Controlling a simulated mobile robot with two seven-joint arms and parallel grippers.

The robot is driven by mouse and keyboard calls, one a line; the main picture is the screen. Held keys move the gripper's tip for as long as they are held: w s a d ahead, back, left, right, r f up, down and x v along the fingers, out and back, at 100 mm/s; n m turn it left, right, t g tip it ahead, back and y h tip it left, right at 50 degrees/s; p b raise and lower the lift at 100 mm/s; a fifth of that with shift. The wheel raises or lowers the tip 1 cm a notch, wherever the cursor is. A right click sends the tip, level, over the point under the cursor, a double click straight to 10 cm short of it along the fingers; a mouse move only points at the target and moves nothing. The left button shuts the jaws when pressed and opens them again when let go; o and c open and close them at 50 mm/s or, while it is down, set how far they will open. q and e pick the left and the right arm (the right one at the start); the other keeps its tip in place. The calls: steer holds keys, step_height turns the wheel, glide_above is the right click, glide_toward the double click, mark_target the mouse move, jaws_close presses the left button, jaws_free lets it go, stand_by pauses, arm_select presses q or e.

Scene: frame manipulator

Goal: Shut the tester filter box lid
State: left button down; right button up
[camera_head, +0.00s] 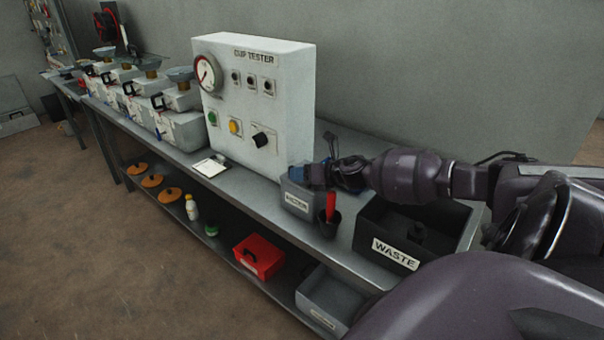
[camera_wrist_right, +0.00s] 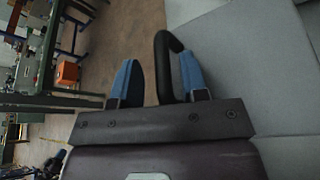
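A small grey box (camera_head: 297,203) with a front label too small to read surely stands on the bench beside the white cup tester (camera_head: 252,110). My right gripper (camera_head: 312,176) reaches in from the right over this box and hides its top, so I cannot tell how its lid lies. In the right wrist view the blue-padded fingers of this gripper (camera_wrist_right: 160,82) are apart. A curved black handle (camera_wrist_right: 163,60) lies between them, close to the right finger; I cannot tell whether it touches. My left gripper is not in view.
A red box (camera_head: 258,256) and a grey tray (camera_head: 326,302) are on the lower shelf. A notepad (camera_head: 210,166) lies left.

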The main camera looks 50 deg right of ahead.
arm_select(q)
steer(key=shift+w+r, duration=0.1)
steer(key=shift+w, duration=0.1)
arm_select(e)
steer(key=shift+d+r, duration=0.15)
steer(key=shift+s+d+r, duration=0.1)
steer(key=shift+s+d, duration=0.1)
steer(key=shift+s, duration=0.3)
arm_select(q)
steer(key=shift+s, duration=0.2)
arm_select(e)
steer(key=v, duration=0.9)
steer(key=shift+s, duration=0.35)
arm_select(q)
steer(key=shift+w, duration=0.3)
arm_select(e)
steer(key=shift+a+r, duration=0.1)
steer(key=shift+r, duration=0.05)
